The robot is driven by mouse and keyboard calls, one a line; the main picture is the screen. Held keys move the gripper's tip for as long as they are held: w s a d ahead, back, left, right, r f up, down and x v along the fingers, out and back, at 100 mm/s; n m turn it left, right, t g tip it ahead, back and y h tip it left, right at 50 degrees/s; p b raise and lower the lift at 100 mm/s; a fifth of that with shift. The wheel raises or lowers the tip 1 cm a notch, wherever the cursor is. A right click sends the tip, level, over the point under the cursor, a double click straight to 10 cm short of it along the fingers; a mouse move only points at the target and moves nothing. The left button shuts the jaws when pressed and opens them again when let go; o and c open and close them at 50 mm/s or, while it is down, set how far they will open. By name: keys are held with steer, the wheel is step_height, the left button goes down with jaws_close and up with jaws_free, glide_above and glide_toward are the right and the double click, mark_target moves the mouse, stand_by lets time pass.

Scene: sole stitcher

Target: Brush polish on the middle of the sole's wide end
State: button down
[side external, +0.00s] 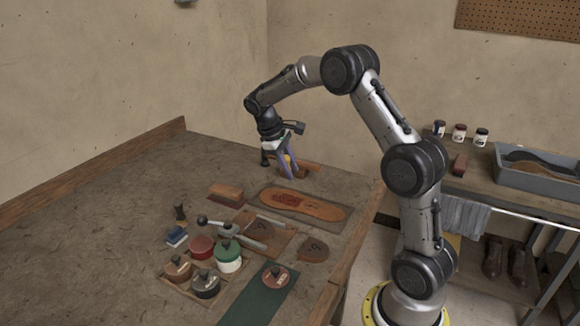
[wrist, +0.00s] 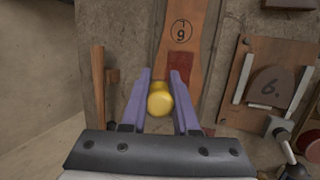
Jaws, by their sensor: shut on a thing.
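The sole (side external: 325,209) is a long tan-orange shape lying on a grey mat (side external: 346,221), with a dark red patch on its left half. In the wrist view the sole (wrist: 198,30) carries a circled 9 above the red patch, and its lower part is hidden by my gripper. My gripper (side external: 288,168) is above the table behind the sole, apart from it. Its purple fingers (wrist: 160,82) are shut on a yellow, round-ended thing (wrist: 160,102), likely the brush handle.
A wooden piece (side external: 311,167) lies beside my gripper. A clamp board (side external: 276,240) and a brown block (side external: 226,194) lie near the sole. A green mat (side external: 252,306) is in front.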

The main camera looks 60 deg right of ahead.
steer(key=shift+f, duration=3.1)
steer(key=shift+w+f, duration=0.5)
steer(key=shift+w, duration=1.55)
steer(key=shift+s, duration=1.95)
steer(key=shift+s+r, duration=0.1)
steer(key=shift+r, duration=3.95)
